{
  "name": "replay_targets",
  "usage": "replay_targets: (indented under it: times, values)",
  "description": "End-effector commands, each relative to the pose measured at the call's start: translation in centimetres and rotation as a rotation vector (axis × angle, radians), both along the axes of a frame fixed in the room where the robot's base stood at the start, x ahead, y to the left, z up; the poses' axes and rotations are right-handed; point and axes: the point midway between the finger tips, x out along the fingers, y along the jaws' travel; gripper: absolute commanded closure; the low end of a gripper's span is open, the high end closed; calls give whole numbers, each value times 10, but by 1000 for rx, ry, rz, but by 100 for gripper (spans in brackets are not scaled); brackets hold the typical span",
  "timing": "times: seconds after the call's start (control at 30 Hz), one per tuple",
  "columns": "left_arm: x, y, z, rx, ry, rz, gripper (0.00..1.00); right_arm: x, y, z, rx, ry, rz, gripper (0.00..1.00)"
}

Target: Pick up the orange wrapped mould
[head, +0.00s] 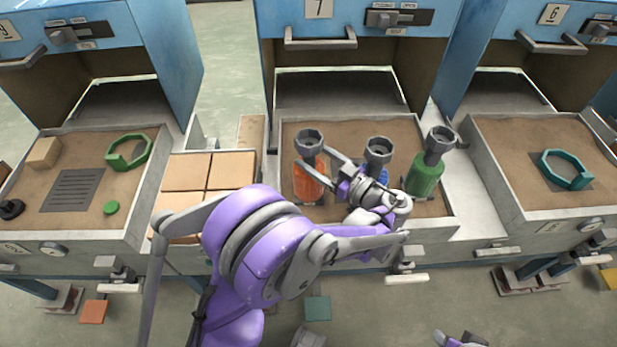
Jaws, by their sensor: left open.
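The orange wrapped mould (307,184) stands upright in the middle tray, with a grey faceted cup-like top. My left gripper (313,160) is open. Its two grey fingers reach left to the orange mould, one near its neck and one across its front. I cannot tell whether they touch it. A blue wrapped mould (377,177) stands behind my gripper and is partly hidden by it. A green wrapped mould (426,176) stands to the right. A small purple and grey part of my right arm shows at the bottom edge; its jaws cannot be made out.
The middle tray (448,208) sits before the blue oven marked 7 (318,8). Tan tiles (187,172) lie to its left. The left tray holds a green ring (147,150) and a tan block (44,152). The right tray holds a teal ring (583,180).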

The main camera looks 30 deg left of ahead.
Motion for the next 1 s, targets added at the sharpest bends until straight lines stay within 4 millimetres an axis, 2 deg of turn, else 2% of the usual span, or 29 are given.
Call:
replay_targets:
  times: [0.33,0.63,0.67,1.0]
  values:
    - [9,45,-1,0,1,2,21,0,0,-1,0,0,0,50]
    - [11,50,-1,-1,2,-1,21,0,0,-1,0,0,0,50]
    - [11,50,-1,-1,2,-1,25,0,0,-1,0,0,0,50]
    - [11,50,-1,-1,2,-1,86,0,0,-1,0,0,0,50]
